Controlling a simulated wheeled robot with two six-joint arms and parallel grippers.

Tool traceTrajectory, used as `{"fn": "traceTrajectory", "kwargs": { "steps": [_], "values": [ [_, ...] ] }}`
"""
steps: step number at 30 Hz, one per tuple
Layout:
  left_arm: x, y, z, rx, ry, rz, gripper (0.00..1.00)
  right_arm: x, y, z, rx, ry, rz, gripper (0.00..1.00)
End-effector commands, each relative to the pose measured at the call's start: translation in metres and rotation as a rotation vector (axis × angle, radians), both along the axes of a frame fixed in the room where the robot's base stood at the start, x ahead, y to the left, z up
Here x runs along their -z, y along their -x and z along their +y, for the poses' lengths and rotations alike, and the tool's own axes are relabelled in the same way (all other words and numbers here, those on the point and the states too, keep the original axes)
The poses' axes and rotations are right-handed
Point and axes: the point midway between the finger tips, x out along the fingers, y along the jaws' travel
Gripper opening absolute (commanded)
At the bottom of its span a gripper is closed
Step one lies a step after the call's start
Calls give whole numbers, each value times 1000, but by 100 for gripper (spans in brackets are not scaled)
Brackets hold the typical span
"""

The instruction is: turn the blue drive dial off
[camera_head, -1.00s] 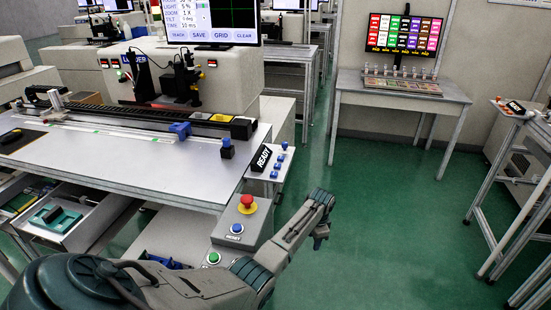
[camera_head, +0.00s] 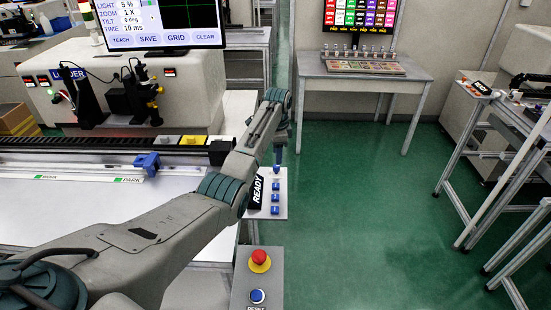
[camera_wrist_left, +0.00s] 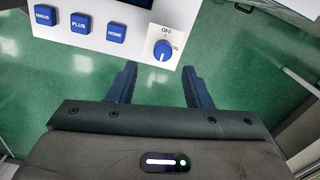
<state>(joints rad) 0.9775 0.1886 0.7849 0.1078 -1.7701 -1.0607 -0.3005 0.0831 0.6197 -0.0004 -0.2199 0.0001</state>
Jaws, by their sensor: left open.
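The blue drive dial (camera_wrist_left: 162,50) sits on a white panel (camera_wrist_left: 140,42) in the left wrist view. In the head view my left gripper (camera_head: 277,158) hangs over the far end of the small button panel and partly hides the dial. My right gripper is not in view.
Blue MINUS, PLUS and HOME (camera_wrist_left: 115,33) buttons line the panel beside the dial. A READY display (camera_head: 257,192) stands by them. A red stop button (camera_head: 260,257) and blue reset button (camera_head: 257,296) are nearer.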

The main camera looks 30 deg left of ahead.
Motion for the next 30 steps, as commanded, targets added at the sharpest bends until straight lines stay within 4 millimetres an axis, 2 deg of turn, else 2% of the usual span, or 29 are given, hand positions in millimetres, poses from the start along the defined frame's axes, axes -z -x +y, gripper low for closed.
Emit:
{"fn": "traceTrajectory", "kwargs": {
  "steps": [3,9,20,21,27,28,30],
  "values": [
    [20,1,0,0,0,5,45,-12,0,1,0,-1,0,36],
    [46,0,0,0,0,1,45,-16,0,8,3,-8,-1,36],
    [54,0,0,0,-1,-1,45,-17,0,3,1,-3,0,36],
    [54,0,0,0,-1,-1,43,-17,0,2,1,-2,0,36],
    [54,0,1,-1,-1,-1,4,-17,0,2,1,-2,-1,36],
    [54,0,1,-1,-1,-1,0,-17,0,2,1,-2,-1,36],
    [54,0,1,-1,-1,-2,0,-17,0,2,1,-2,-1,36]
  ]
}}
